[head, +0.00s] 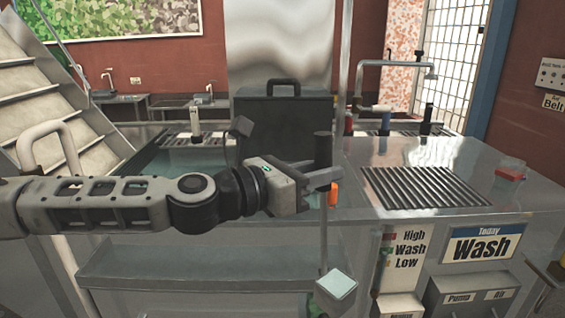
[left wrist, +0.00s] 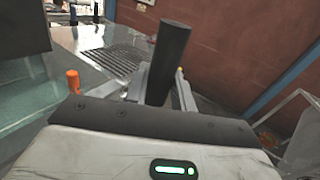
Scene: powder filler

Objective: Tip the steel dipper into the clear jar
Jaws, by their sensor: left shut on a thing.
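My left gripper (head: 318,178) is shut on the dark upright handle of the steel dipper (head: 322,148). The handle also stands between the fingers in the left wrist view (left wrist: 168,62). A thin rod runs down from it to a pale, square-topped end (head: 337,285), which hangs low in front of the counter. I cannot tell what that end holds. A small clear container with red in it (head: 510,170) stands on the right of the counter, apart from the dipper; I cannot tell whether it is the clear jar. My right gripper is not in view.
The steel counter (head: 450,155) has a slatted drain (head: 415,188) right of my gripper. A black case (head: 284,115) stands behind the gripper. An orange cylinder (head: 333,193) is close beside the fingers. A clear-walled thing (left wrist: 300,125) shows at right in the left wrist view.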

